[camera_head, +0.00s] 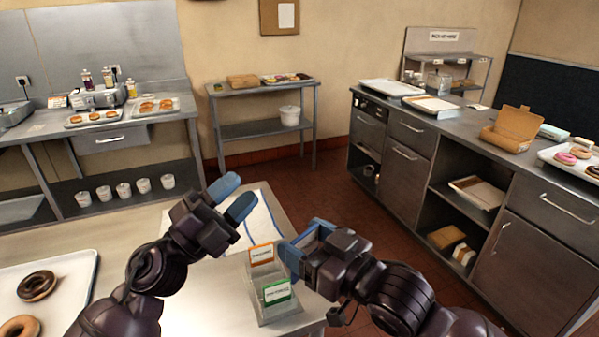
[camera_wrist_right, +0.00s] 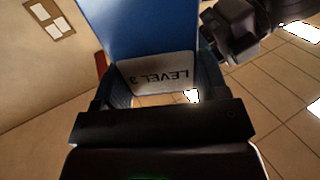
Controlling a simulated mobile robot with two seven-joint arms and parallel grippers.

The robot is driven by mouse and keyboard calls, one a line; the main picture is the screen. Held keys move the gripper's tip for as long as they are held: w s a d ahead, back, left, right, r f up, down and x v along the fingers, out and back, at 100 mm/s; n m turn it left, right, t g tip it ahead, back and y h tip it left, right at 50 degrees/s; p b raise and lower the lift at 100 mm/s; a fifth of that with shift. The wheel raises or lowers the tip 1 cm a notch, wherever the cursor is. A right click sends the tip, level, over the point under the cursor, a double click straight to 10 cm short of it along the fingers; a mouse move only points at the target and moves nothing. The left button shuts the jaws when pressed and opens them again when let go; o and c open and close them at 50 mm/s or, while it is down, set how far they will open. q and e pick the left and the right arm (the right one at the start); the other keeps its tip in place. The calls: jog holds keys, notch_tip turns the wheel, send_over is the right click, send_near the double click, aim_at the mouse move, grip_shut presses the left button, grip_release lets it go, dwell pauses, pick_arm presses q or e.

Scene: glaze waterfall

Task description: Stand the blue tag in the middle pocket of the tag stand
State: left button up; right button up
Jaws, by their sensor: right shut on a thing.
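The tag stand (camera_head: 284,314) is on the near table in the head view. An orange-edged tag (camera_head: 262,254) stands at its back and a green tag (camera_head: 277,292) at its front, with a gap between them. My right gripper (camera_head: 304,240) is just right of the stand, shut on the blue tag. In the right wrist view the blue tag (camera_wrist_right: 150,28) fills the space between the fingers, its white label reading "LEVEL 3" upside down. In the head view the fingers largely hide that tag. My left gripper (camera_head: 232,197) is open and empty, left of and behind the stand.
A tray of donuts (camera_head: 60,276) lies at the table's left. A white cloth with blue stripes (camera_head: 262,220) lies behind the stand. The table's right edge is close to the stand. A steel counter (camera_head: 480,150) stands across the floor at right.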

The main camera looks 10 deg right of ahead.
pick_arm(q)
jog(key=s+d+r+m+g+y, duration=0.2)
jog(key=s+d+m+g+y, duration=0.15)
jog(key=d+m+g, duration=0.45)
jog(key=s+d+r+m+g+y, duration=0.25)
jog(key=s+d+m+g, duration=0.3)
jog(key=m+g, duration=0.3)
jog(key=m+t+y, duration=0.1)
jog(key=t+y, duration=0.5)
jog(key=y, duration=0.7)
send_near(307, 232)
jog(key=f, duration=0.3)
jog(key=w+d+f, duration=0.1)
jog(key=f, duration=0.6)
jog(key=shift+w+d+f, duration=0.15)
jog(key=shift+d+f, duration=0.1)
jog(key=shift+c, duration=0.3)
